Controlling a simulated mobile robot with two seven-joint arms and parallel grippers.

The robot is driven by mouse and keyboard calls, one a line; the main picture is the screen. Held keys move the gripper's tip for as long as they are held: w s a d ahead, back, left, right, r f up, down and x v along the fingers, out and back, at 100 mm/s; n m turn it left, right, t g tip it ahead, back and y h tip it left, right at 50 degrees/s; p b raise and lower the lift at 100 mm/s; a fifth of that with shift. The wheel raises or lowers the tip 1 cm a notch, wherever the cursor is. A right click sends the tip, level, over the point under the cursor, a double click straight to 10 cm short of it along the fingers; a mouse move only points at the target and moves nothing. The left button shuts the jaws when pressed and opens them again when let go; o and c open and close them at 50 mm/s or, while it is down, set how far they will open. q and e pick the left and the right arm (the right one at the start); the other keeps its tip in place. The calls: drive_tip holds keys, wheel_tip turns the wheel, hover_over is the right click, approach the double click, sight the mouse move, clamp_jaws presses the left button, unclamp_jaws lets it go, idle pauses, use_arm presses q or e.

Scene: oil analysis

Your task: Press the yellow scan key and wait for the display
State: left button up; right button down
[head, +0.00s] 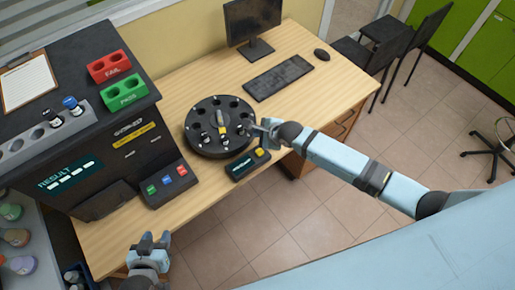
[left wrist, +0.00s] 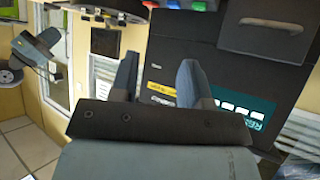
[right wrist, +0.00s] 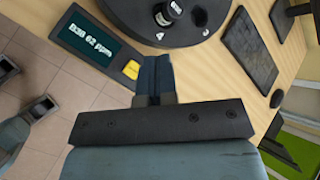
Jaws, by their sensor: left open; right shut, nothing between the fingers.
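The small dark reader (head: 240,169) with the yellow scan key (head: 260,152) lies near the table's front edge. In the right wrist view its display (right wrist: 89,43) is lit with pale text that looks like "B3B 62 ppm", beside the yellow key (right wrist: 131,69).
The black analyser (head: 110,150) at left has a RESULT screen (head: 68,174) showing dashes. Red FAIL (head: 109,66) and green PASS (head: 124,94) racks sit on top. A keyboard (head: 278,77) and monitor (head: 252,20) stand behind.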

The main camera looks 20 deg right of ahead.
drive_tip(key=shift+f, duration=0.1)
drive_tip(key=b, duration=0.5)
hover_over(259, 153)
wheel_tip(259, 153, down, 7)
drive_tip(key=shift+w+d+r, duration=0.1)
drive_tip(key=shift+r, duration=0.05)
drive_tip(key=shift+f, duration=0.95)
drive_tip(key=shift+f, duration=0.1)
idle(1.1)
drive_tip(key=shift+f, duration=0.3)
